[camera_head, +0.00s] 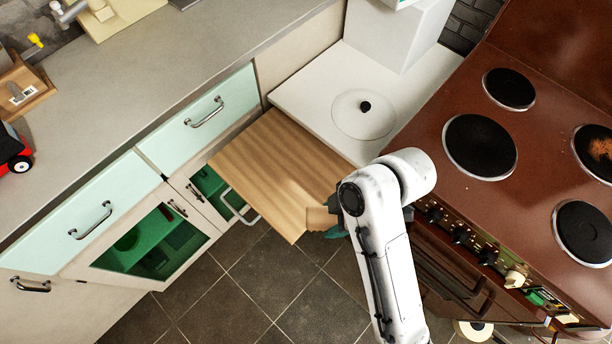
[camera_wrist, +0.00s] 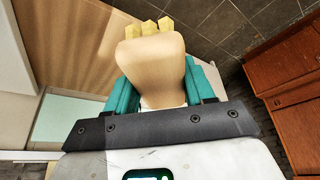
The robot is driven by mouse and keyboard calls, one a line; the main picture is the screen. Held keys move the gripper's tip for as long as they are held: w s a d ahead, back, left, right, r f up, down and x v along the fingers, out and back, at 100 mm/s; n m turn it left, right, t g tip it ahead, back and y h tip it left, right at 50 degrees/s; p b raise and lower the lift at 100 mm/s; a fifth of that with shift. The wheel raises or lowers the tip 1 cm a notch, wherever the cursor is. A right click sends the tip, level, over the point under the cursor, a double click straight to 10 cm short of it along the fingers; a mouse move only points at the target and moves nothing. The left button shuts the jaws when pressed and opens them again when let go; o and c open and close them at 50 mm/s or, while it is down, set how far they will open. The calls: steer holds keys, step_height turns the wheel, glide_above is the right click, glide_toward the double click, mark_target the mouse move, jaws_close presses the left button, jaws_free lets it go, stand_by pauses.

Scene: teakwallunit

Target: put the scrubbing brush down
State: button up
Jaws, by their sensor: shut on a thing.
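The scrubbing brush (camera_wrist: 152,62) has a pale wooden body with yellow bristle tufts at its far end in the wrist view. My gripper (camera_wrist: 163,88) is shut on it, with a teal finger on each side. In the head view the brush (camera_head: 319,217) shows as a tan block just left of my arm, overlapping the right front edge of a wooden pull-out board (camera_head: 268,162). My gripper is mostly hidden behind my white arm there. I cannot tell whether the brush touches the board or is held above it.
The board's top is bare. A white surface with a round lid (camera_head: 364,114) lies behind it, and a brown stove (camera_head: 540,150) stands to the right. A grey counter (camera_head: 150,80) over pale green drawers (camera_head: 205,118) is on the left. Dark floor tiles (camera_head: 250,280) lie below.

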steer(key=w+a+f, duration=0.4)
steer(key=w+a, duration=0.1)
steer(key=w, duration=0.3)
glide_above(300, 190)
steer(key=d, duration=0.2)
steer(key=f, duration=0.5)
steer(key=shift+s+a, duration=0.2)
steer(key=shift+w+a+f, duration=0.15)
steer(key=shift+w+f, duration=0.05)
steer(key=shift+f, duration=1.7)
steer(key=shift+f, duration=0.1)
steer(key=o, duration=1)
steer(key=v, duration=1.2)
